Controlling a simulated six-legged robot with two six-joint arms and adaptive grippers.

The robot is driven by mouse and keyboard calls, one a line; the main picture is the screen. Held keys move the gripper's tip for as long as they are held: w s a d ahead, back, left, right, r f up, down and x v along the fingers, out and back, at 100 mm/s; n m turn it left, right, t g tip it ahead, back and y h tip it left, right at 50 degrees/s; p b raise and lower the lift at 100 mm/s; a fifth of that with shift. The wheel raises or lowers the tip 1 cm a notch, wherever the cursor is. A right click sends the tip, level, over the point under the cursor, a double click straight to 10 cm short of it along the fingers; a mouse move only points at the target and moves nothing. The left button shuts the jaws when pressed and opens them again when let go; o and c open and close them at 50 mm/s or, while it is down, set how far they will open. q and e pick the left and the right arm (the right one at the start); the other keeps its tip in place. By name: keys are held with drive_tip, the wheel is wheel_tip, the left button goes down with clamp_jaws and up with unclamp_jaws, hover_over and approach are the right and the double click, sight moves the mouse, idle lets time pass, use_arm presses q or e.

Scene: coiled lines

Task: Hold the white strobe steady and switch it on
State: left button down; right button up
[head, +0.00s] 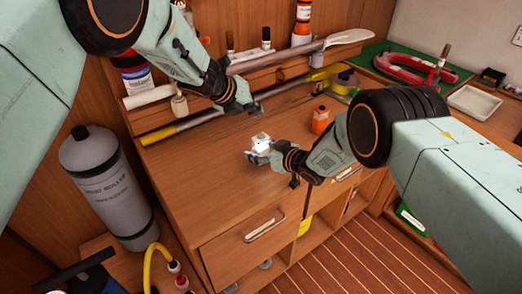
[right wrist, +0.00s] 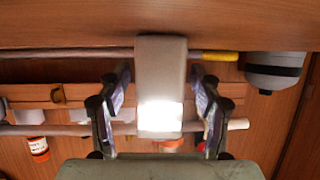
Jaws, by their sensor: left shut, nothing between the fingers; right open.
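The white strobe (head: 262,142) is on the wooden counter (head: 205,185), near its middle. In the right wrist view the strobe (right wrist: 161,75) has a grey body and a very bright white section that looks lit. My right gripper (head: 271,164) is open around the strobe, one finger on each side, with gaps showing in the right wrist view. My left gripper (head: 254,107) is shut and empty, above and behind the strobe, apart from it. The strobe's switch cannot be made out.
An orange bottle (head: 320,121) stands right of the strobe. A yellow-ended pole (head: 180,127) and a paddle (head: 345,37) lie along the back. A grey cylinder (head: 108,185) stands at the left. A red coiled item (head: 413,66) and white tray (head: 470,102) are at the far right. The counter's front left is clear.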

use_arm(q)
drive_tip(key=shift+s, duration=0.1)
use_arm(e)
drive_tip(key=shift+s+r, duration=0.1)
drive_tip(key=shift+r, duration=0.05)
drive_tip(key=v, duration=1.2)
drive_tip(key=shift+s+d, duration=0.1)
